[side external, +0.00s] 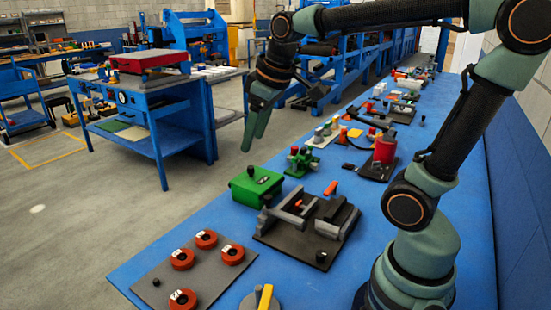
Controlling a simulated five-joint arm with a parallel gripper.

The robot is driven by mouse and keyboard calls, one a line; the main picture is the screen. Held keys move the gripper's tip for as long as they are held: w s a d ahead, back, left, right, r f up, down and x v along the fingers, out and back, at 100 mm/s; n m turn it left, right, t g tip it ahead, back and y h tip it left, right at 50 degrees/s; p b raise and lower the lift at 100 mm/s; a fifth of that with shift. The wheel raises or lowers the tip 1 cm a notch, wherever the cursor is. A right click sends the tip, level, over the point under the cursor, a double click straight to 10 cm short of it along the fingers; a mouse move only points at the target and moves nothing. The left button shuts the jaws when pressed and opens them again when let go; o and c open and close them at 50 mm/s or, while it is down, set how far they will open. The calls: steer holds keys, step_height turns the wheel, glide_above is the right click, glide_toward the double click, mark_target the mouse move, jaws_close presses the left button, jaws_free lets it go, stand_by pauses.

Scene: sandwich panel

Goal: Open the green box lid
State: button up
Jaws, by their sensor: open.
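The green box (256,188) sits on the blue bench near its left edge. Its lid looks shut, with a small dark knob (250,171) on top. My gripper (254,140) hangs above the box with its green fingers pointing down. It is open and empty, apart from the box. The fingers overlap in this view, so the gap between them is hard to see.
A dark fixture with grey bars and an orange handle (308,219) stands right of the box. A plate with several red dials (195,268) lies in front. A green valve-like part (301,160) stands behind. The bench (130,273) is crowded farther back.

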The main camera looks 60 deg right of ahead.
steer(key=w+d+n+g, duration=0.1)
steer(key=w+d+n, duration=0.1)
steer(key=w+d, duration=0.35)
steer(key=n+g, duration=0.3)
steer(key=n, duration=0.2)
glide_above(251, 167)
step_height(251, 167, down, 10)
step_height(251, 167, down, 12)
steer(key=shift+w, duration=0.1)
jaws_close()
stand_by(0.7)
